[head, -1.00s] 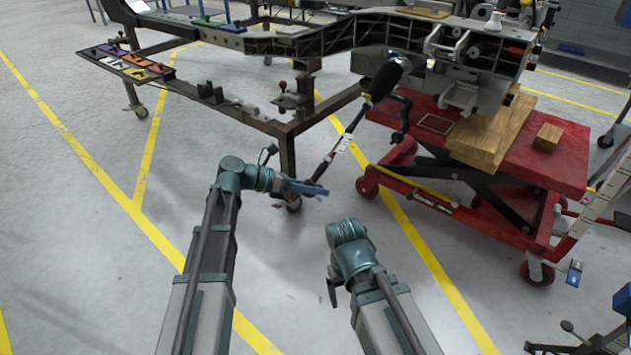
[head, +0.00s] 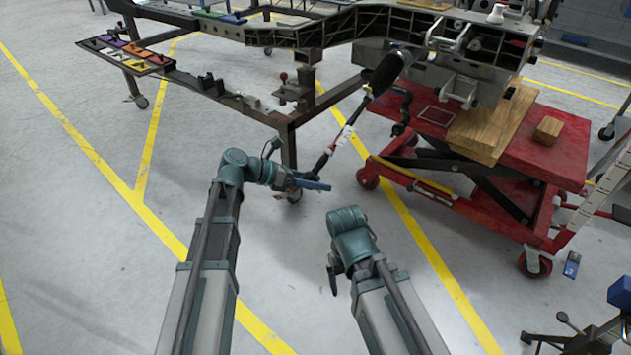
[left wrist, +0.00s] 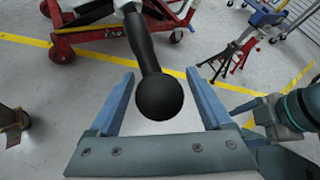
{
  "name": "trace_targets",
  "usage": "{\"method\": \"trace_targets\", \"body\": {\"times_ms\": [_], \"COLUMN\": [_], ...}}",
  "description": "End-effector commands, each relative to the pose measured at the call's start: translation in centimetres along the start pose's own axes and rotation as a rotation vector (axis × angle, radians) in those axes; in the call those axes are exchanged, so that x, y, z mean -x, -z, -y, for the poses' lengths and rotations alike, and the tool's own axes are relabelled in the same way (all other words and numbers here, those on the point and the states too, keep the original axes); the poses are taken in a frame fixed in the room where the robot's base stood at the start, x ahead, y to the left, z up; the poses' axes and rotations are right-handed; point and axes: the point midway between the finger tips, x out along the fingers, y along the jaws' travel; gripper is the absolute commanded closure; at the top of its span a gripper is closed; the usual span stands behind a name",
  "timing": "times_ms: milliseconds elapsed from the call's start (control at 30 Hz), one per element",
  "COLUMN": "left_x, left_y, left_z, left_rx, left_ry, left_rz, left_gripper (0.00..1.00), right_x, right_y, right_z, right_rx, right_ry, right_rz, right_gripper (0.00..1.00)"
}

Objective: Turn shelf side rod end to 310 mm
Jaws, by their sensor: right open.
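The rod (head: 333,148) slants down from a thick black sleeve (head: 388,72) at the chassis toward my left gripper (head: 312,184). In the left wrist view its near end is a black shaft with a rounded black end (left wrist: 160,97). My left gripper (left wrist: 160,100) is open, its two blue fingers on either side of that end with gaps on both sides. I cannot tell whether the end is fully at jaw depth. My right gripper (head: 333,280) is lower in the head view, open, away from the rod. No length reading on the rod is legible.
The chassis frame (head: 340,32) rests on a dark metal stand (head: 288,125). A red lift table (head: 565,165) with wooden blocks (head: 490,128) stands right of the rod. A tray of coloured parts (head: 122,55) is at left. The floor around my arms is mostly clear.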

Motion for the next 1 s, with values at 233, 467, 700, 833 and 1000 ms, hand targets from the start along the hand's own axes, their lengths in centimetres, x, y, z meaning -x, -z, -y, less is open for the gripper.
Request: {"method": "trace_targets", "body": {"times_ms": [233,467,700,833,1000], "left_x": [0.0,2.2,7.5,10.1,12.5], "left_y": [-0.1,-0.4,-0.5,-0.4,-0.2], "left_z": [0.0,0.1,0.1,0.1,0.0], "left_rx": [0.0,0.002,0.002,0.002,0.002], "left_ry": [0.001,-0.001,-0.003,-0.003,-0.001], "left_rz": [0.002,0.003,0.004,0.003,0.002], "left_gripper": [0.16,0.16,0.16,0.16,0.16], "right_x": [0.0,1.2,3.5,4.5,5.3], "right_y": [0.0,-0.1,-0.2,-0.2,-0.3], "right_z": [0.0,-0.1,-0.3,-0.5,-0.5], "right_rx": [0.0,0.002,0.008,0.01,0.013], "right_ry": [0.0,0.0,0.0,0.0,0.0], "right_rz": [0.0,0.0,0.0,0.0,0.0], "right_gripper": [0.16,0.16,0.16,0.16,0.16]}}
